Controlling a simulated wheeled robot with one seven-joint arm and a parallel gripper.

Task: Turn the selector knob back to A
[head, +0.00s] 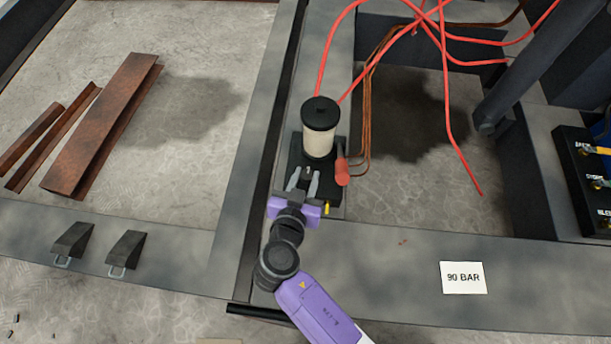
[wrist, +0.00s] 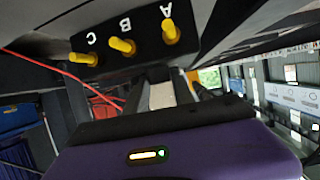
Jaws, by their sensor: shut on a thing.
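A black pump block (head: 323,160) sits on the grey steel beam and carries a cream cylinder (head: 319,142) with a black cap. My gripper (head: 303,175), with grey fingers and a purple body, reaches its near part from the front. Its fingers are closed around the dark selector knob (head: 304,183), which is mostly hidden between them. A small white mark shows just beyond the fingertips. In the wrist view the fingers (wrist: 172,86) show below a black panel (wrist: 110,58) with upside-down letters A, B and C and yellow levers; the knob's pointer and setting cannot be made out.
A red handle (head: 341,170) stands close to the right of my gripper. Red hoses (head: 446,110) and copper lines run up behind the pump. A "90 BAR" card (head: 463,278) lies on the beam. Rusty steel angles (head: 104,125) and two dark wedges (head: 125,250) lie left.

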